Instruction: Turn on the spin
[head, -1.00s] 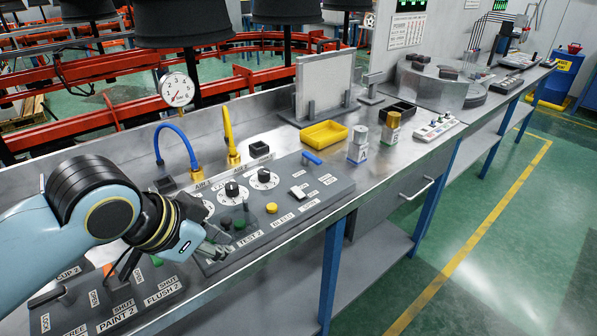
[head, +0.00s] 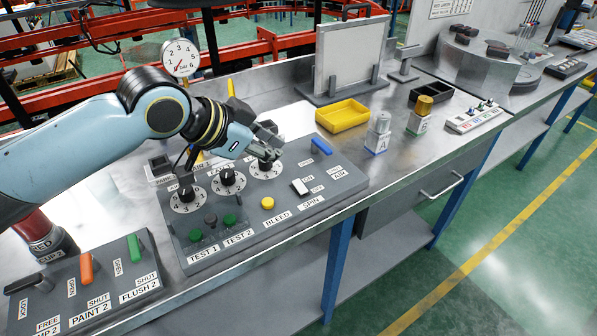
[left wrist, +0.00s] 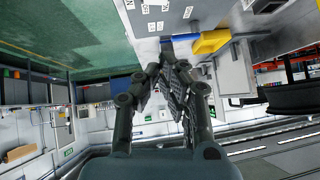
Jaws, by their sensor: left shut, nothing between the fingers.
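My right gripper is not in view.
A blue handle (head: 321,146) lies right of the dials. A yellow BLEED button (head: 267,203) and green TEST buttons (head: 230,220) sit at the panel front. A yellow tray (head: 342,116) and canister A (head: 378,135) stand to the right. Another panel (head: 130,285) is front left.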

